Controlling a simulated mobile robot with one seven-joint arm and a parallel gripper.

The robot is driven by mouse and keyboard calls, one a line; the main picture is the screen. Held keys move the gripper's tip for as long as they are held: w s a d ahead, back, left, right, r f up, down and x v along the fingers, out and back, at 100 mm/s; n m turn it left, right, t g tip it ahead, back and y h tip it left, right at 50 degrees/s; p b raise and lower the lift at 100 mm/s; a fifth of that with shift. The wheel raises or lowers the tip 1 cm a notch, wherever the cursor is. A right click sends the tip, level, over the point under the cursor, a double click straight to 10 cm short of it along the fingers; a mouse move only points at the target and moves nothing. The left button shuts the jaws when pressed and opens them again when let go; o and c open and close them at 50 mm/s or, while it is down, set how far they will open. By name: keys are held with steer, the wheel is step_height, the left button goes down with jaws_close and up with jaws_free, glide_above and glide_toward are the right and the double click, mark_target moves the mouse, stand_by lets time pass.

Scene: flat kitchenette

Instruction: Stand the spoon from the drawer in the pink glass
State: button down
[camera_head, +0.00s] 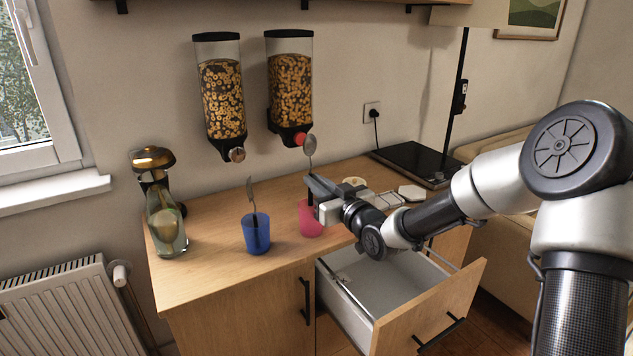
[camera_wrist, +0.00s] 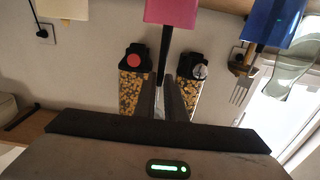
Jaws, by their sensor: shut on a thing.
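The spoon (camera_head: 310,147) is upright, its bowl at the top and its dark handle pointing down. My gripper (camera_head: 313,186) is shut on its handle; the fingers also show around it in the wrist view (camera_wrist: 169,92). The pink glass (camera_head: 310,220) stands on the counter directly below my gripper. In the upside-down wrist view, the spoon's handle (camera_wrist: 164,52) runs to the rim of the pink glass (camera_wrist: 170,11), where its end is hidden. I cannot tell how deep it reaches. The drawer (camera_head: 385,290) is pulled open below.
A blue glass (camera_head: 257,236) holding a fork (camera_wrist: 243,84) stands left of the pink glass. A glass bottle (camera_head: 167,232) is farther left. Two cereal dispensers (camera_head: 222,95) (camera_head: 291,90) hang on the wall behind. Small pale items (camera_head: 388,200) lie to the right.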

mark_target(312, 195)
steer(key=shift+f+b, duration=1.95)
steer(key=shift+f, duration=0.45)
steer(key=c, duration=1.7)
jaws_free()
steer(key=shift+c, duration=0.2)
steer(key=shift+s+d, duration=0.1)
steer(key=p+v, duration=0.2)
steer(key=v, duration=1.5)
steer(key=shift+p, duration=0.4)
steer(key=shift+d, duration=0.1)
